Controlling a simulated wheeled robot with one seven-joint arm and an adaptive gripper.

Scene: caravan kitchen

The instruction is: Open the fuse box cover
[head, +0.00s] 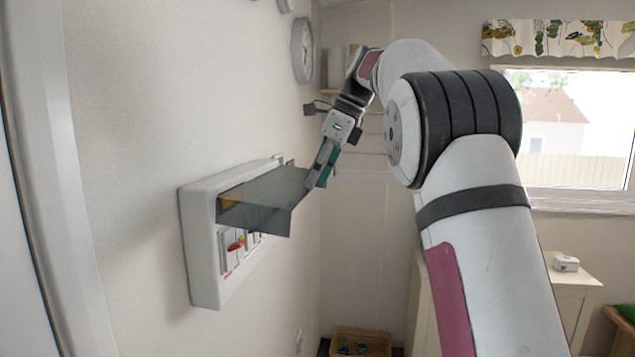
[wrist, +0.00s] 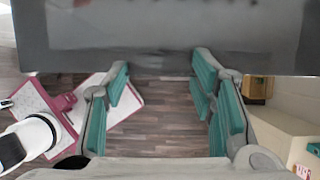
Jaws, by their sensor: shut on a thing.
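The white fuse box (head: 203,245) is fixed to the wall at the left in the head view. Its dark, see-through cover (head: 265,195) is swung up and sticks out from the box, close to level. Red and yellow parts and switches show beneath it. My gripper (head: 320,168) is at the cover's outer right end, with its teal-padded fingers pointing down. The exact contact is hidden.
A round clock (head: 304,50) hangs on the wall above the box. A basket (head: 360,341) stands on the floor below. A pale cabinet (head: 575,290) with a small white box (head: 566,263) is at the right. Open floor (wrist: 165,115) lies below my gripper.

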